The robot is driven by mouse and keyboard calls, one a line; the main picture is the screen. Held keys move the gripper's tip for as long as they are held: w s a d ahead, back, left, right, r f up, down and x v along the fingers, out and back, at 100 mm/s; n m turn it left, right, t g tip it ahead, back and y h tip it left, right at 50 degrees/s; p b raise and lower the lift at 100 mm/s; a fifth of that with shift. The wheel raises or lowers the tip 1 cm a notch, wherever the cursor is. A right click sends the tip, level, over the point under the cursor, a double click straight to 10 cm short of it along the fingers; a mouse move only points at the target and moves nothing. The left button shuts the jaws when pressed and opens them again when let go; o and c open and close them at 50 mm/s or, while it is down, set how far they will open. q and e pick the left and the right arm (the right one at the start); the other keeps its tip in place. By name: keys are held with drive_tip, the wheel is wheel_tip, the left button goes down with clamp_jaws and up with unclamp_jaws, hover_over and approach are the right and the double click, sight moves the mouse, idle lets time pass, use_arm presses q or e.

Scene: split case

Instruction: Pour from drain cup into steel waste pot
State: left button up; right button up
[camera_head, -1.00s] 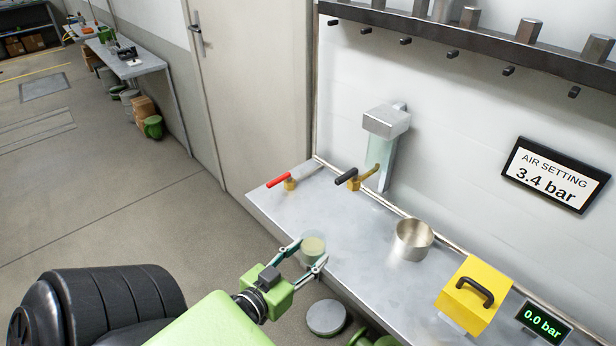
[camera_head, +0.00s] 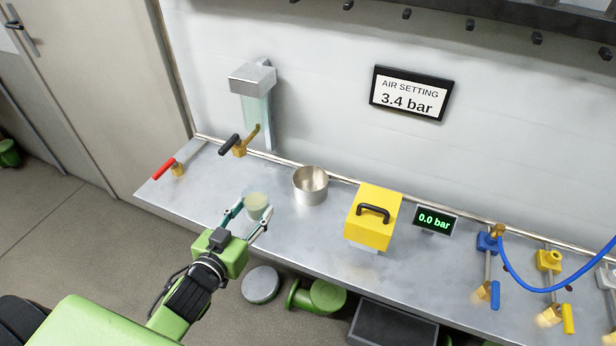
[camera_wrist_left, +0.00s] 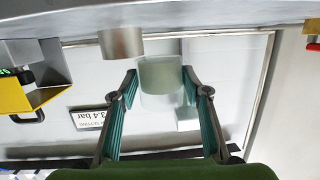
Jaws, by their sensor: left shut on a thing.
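The drain cup (camera_head: 257,204) is a small clear cup with pale yellow-green contents. It looks upright. My left gripper (camera_head: 248,219) is shut on it, with one finger on each side, near the front edge of the bench. The steel waste pot (camera_head: 310,188) is an open, shiny round pot on the bench, just right of the cup and a little behind it; a gap separates them. In the left wrist view, which looks upside down, the cup (camera_wrist_left: 162,82) sits between the fingers and the pot (camera_wrist_left: 121,42) is to its left. My right gripper is not in view.
Right of the pot stands a yellow box (camera_head: 370,225) with a black handle, then a 0.0 bar display (camera_head: 435,219). Behind the cup are a wall-mounted filter unit (camera_head: 257,110) and a black-handled valve (camera_head: 232,145). A red-handled valve (camera_head: 165,169) is at the left end.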

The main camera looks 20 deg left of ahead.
use_arm(q)
drive_tip(key=w+d+r+m+h, duration=0.2)
drive_tip(key=w+d+r, duration=0.55)
drive_tip(key=w, duration=0.25)
drive_tip(key=w+d+n+y, duration=0.1)
drive_tip(key=d, duration=0.6)
drive_tip(key=w+d+r+n+y, duration=0.1)
drive_tip(key=d, duration=0.6)
drive_tip(key=w+d+r+n+y, duration=0.1)
drive_tip(key=d, duration=0.6)
drive_tip(key=shift+w+r, duration=0.2)
drive_tip(key=shift+w, duration=0.2)
wheel_tip(320, 180, up, 15)
drive_tip(key=d+n+g+y, duration=0.3)
drive_tip(key=n+y, duration=0.3)
drive_tip(key=y, duration=0.2)
drive_tip(key=s+a+f+n+g+y, duration=0.1)
drive_tip(key=a+f, duration=0.1)
drive_tip(key=f, duration=0.3)
drive_tip(key=a+f+n+y, duration=0.1)
drive_tip(key=a+f, duration=0.2)
drive_tip(key=f, duration=0.1)
drive_tip(key=s+a+f+n+g+y, duration=0.1)
drive_tip(key=a+f, duration=0.1)
drive_tip(key=f, duration=0.3)
drive_tip(key=shift+s+a+f+g, duration=0.3)
drive_tip(key=shift+s+f, duration=0.05)
drive_tip(key=shift+s+a+f, duration=0.25)
drive_tip(key=shift+s+a, duration=0.05)
drive_tip(key=shift+a, duration=0.1)
